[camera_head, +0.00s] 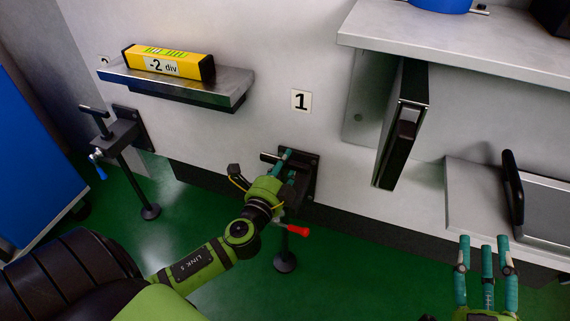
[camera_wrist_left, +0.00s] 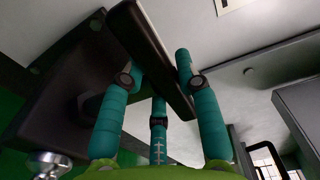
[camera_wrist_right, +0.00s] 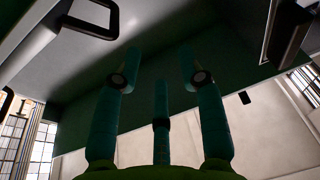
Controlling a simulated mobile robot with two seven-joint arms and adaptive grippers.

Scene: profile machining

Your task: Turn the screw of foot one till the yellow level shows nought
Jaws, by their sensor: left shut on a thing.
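The yellow level (camera_head: 168,62) lies on a metal shelf at the upper left and its display reads "-2 div". Foot one is below the sign "1" (camera_head: 301,101), with a dark wall bracket (camera_head: 312,170), a red-ended lever (camera_head: 296,231) and a round pad (camera_head: 285,262) on the floor. My left gripper (camera_head: 284,167) is at the top of foot one, shut on the dark screw handle bar (camera_wrist_left: 150,50), which shows between its fingers in the left wrist view. The rest of the screw is largely hidden. My right gripper (camera_head: 486,246) is open and empty at the lower right.
A second foot (camera_head: 122,135) with a blue-ended lever stands at the left, below the metal shelf (camera_head: 232,87). A blue cabinet (camera_head: 38,150) is at the far left. A grey ledge (camera_head: 470,55) and a black upright panel (camera_head: 404,125) are at the right. Green floor lies between the feet.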

